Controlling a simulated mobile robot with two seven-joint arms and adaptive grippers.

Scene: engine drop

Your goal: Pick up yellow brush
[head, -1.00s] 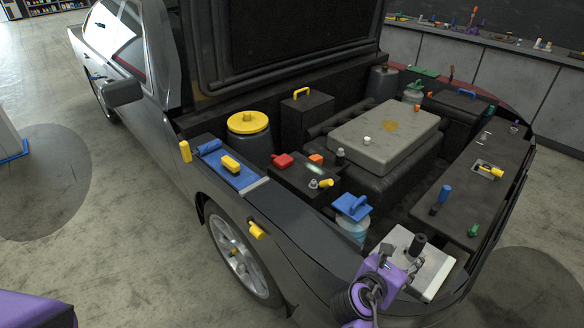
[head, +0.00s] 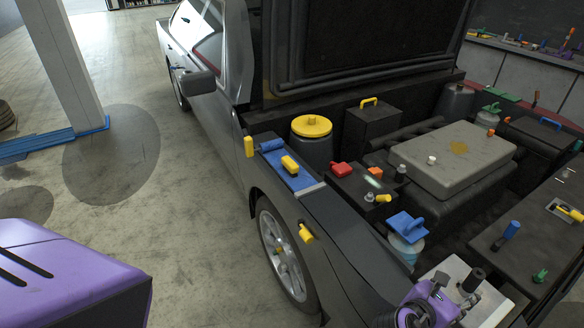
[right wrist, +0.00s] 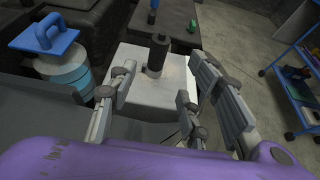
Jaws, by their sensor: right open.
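Several yellow pieces show in the head view, and I cannot tell for sure which is the brush. One yellow piece (head: 290,164) lies on a blue panel (head: 292,178) on the car's near fender. Another yellow piece (head: 306,233) sits on the fender side above the wheel, and a third yellow piece (head: 249,146) is by the panel's left end. My right gripper (head: 432,300) is far to the right of these, at the front corner of the engine bay. In the right wrist view its fingers (right wrist: 162,88) are apart above a pale box (right wrist: 140,88) with a black knob. My left gripper is out of view.
The engine bay holds a yellow-capped canister (head: 311,127), a red piece (head: 341,169), a blue-capped bottle (head: 407,230) and a grey engine cover (head: 455,155). The raised hood (head: 360,45) stands behind. Open floor (head: 190,240) lies left of the car.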

